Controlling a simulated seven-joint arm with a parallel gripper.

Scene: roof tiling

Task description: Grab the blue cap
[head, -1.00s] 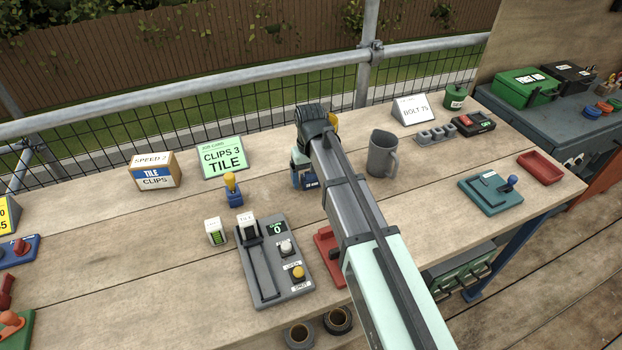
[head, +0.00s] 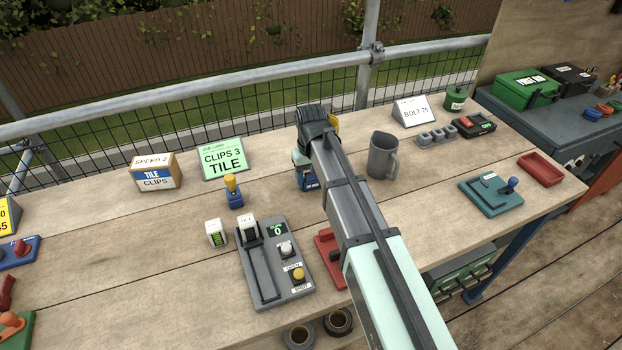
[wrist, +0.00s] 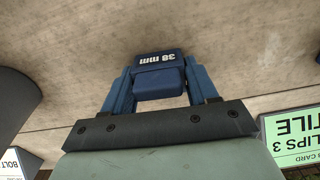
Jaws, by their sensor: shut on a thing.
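A blue block marked "38 mm" (wrist: 158,74) lies between the two blue fingers of my gripper (wrist: 160,88) in the wrist view, and the fingers are shut on it. It looks like the blue cap, though its full shape is hidden. In the head view, a small blue part with white lettering (head: 308,183) shows under the end of my arm, close to the bench top. My arm hides most of the gripper there. I cannot tell whether the blue block touches the bench.
A grey mug (head: 381,156) stands just right of my gripper. A green "CLIPS 3 TILE" card (head: 223,158) and a yellow-topped blue stamp (head: 233,191) are to its left. A grey device with a lever (head: 262,275) is in front. Bare bench (head: 440,185) lies right of the mug.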

